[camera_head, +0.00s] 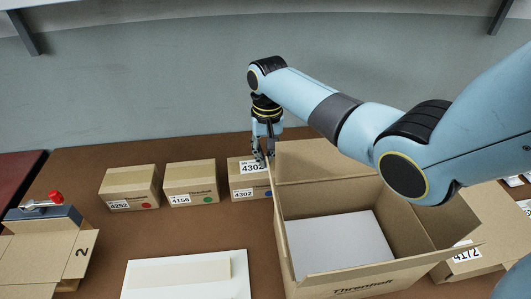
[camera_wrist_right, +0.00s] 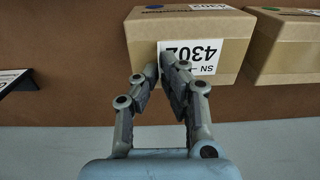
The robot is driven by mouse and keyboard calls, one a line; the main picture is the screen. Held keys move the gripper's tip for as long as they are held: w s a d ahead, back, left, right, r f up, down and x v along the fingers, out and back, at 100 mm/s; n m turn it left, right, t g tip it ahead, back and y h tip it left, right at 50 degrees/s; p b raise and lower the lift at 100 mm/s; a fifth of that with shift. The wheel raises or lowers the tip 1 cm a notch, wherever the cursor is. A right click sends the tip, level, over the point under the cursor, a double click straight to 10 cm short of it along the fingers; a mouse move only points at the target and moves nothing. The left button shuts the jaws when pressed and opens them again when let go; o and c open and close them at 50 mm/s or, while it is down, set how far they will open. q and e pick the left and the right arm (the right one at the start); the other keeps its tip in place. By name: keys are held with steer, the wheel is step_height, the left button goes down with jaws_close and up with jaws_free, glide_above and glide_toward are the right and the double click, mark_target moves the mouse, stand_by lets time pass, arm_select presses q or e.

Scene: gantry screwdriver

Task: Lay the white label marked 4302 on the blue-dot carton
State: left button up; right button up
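The blue-dot carton (camera_head: 238,183) stands at the back of the table, partly hidden by the big open box. In the right wrist view this carton (camera_wrist_right: 140,40) shows a blue dot and a label on its front. The white label marked 4302 (camera_head: 247,168) is at the carton's top; it also shows in the right wrist view (camera_wrist_right: 203,57), upside down. My right gripper (camera_head: 264,158) is over the carton top, its fingertips (camera_wrist_right: 159,66) nearly together at the label's edge, pinching it. Whether the label touches the top all over is hard to tell. My left gripper is out of view.
Cartons 4156 (camera_head: 190,182), with a green dot, and 4252 (camera_head: 130,188), with a red dot, stand to the left. A large open box (camera_head: 350,283) is close in front, its flap near my right gripper. A white sheet (camera_head: 145,284) lies in front.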

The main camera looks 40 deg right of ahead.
steer(key=o, duration=0.6)
step_height(320, 180, up, 12)
steer(key=shift+d, duration=0.15)
steer(key=shift+s, duration=0.1)
